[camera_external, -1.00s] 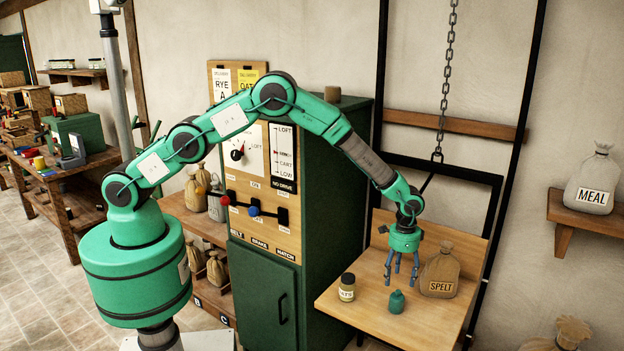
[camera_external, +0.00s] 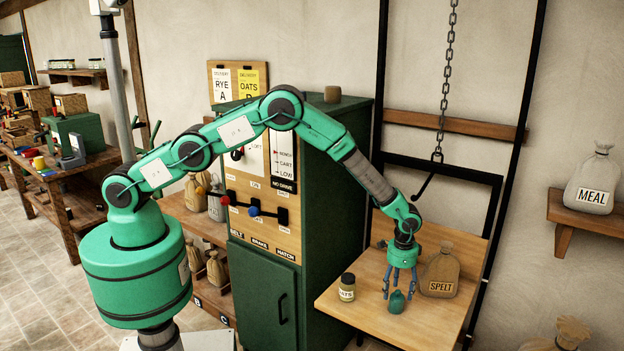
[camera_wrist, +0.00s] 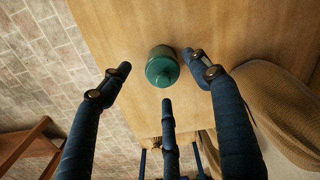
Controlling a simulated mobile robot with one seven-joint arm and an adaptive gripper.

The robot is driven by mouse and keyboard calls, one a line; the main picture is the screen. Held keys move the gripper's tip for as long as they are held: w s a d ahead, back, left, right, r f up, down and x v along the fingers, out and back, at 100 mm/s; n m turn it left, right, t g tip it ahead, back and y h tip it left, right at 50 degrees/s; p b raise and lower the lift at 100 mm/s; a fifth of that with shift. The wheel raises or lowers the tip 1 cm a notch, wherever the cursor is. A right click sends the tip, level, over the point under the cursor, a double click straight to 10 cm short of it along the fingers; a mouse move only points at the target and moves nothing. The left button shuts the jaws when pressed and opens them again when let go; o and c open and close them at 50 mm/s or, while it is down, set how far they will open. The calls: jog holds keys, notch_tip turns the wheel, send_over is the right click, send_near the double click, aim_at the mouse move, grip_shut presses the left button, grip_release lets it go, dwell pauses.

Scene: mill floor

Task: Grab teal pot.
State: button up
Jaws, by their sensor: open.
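The teal pot (camera_external: 397,303) stands on the wooden hoist platform (camera_external: 430,325), between the jar and the SPELT sack. It also shows in the wrist view (camera_wrist: 162,68), upper middle, just beyond my fingertips. My gripper (camera_external: 400,286) points down over the pot with its blue fingers spread. In the wrist view my gripper (camera_wrist: 162,85) has one finger to the left of the pot, one to the right and one below it. The fingers look apart from the pot, though the right fingertip is close to its side. The gripper is empty.
A labelled jar (camera_external: 347,287) stands left of the pot. The SPELT sack (camera_external: 440,272) stands close on the right of my gripper. A green cabinet (camera_external: 267,290) is to the left. A hook on a chain (camera_external: 437,154) hangs behind my wrist. The platform's front is clear.

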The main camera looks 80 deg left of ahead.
jog(key=shift+a+f, duration=0.1)
jog(key=shift+f, duration=2.3)
grip_shut()
jog(key=shift+r, duration=0.15)
jog(key=shift+w+r, duration=0.1)
jog(key=shift+r, duration=4.85)
